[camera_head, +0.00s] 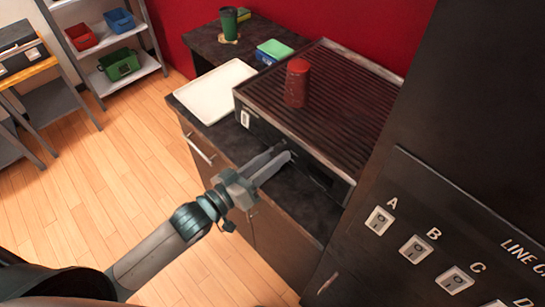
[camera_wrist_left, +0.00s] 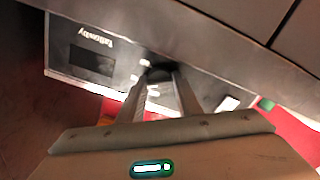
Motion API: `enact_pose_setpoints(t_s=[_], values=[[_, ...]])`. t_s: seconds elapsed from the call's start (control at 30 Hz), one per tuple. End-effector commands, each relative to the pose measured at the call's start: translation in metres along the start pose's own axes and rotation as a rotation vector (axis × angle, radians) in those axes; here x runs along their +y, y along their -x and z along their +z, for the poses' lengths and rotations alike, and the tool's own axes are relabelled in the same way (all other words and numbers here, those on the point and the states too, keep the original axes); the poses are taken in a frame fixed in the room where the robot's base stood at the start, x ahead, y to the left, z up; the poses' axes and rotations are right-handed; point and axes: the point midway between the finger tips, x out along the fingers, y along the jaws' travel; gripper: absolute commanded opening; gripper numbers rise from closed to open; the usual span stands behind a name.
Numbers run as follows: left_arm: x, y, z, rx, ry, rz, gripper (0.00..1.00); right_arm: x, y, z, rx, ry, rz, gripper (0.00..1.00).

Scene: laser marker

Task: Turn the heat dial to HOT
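The heat dial (camera_wrist_left: 160,72) is a dark round knob on the grill's front panel in the left wrist view. Pale marks lie around it, too small and blurred to read, so its setting cannot be told. My left gripper (camera_head: 287,152) reaches to the front of the grill (camera_head: 350,90) in the head view and covers the dial there. In the left wrist view its fingers (camera_wrist_left: 160,82) are apart, with the dial between or just beyond their tips. Whether they touch it cannot be told. My right gripper is in neither view.
A red cup-like object (camera_head: 297,83) stands on the ribbed grill top. A white tray (camera_head: 214,92) lies on the counter to the left. A dark panel (camera_head: 430,215) with labelled switches stands close on the right. The floor at left is clear.

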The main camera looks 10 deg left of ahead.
Motion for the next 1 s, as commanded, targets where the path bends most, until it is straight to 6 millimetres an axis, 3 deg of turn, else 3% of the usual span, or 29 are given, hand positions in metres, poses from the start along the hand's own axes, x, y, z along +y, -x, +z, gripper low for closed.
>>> enact_pose_setpoints(t_s=[0.53,1.0], values=[[0.000,0.000,-0.002,0.000,-0.097,0.000,0.09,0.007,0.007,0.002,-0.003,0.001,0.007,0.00],[0.000,0.000,-0.002,-0.001,-0.470,0.000,0.09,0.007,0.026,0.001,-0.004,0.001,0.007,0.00]])
